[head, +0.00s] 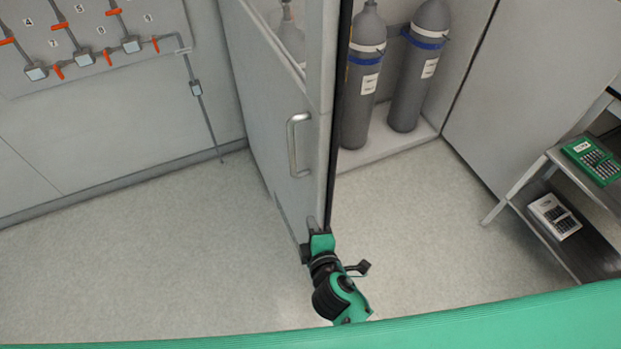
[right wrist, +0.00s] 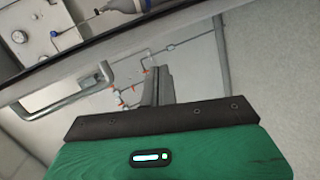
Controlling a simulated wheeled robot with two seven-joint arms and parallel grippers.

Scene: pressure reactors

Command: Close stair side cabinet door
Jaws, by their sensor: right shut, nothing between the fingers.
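The grey cabinet door (head: 268,110) stands open in the head view, swung out from a cabinet holding grey gas cylinders. Its metal bar handle (head: 293,146) is on the door's left face near the free edge. The handle also shows at the left of the right wrist view (right wrist: 68,100). My right gripper (head: 316,226) is at the lower end of the door's free edge; I cannot tell whether it touches. Its fingers are shut and empty in the right wrist view (right wrist: 158,84). My left gripper is not in view.
Gas cylinders (head: 363,85) stand inside the open cabinet. A metal shelf cart (head: 590,258) with a green calculator-like device (head: 592,160) is at the right. A wall panel (head: 90,45) with orange-handled valves is at the upper left. The floor (head: 150,250) left of the door is clear.

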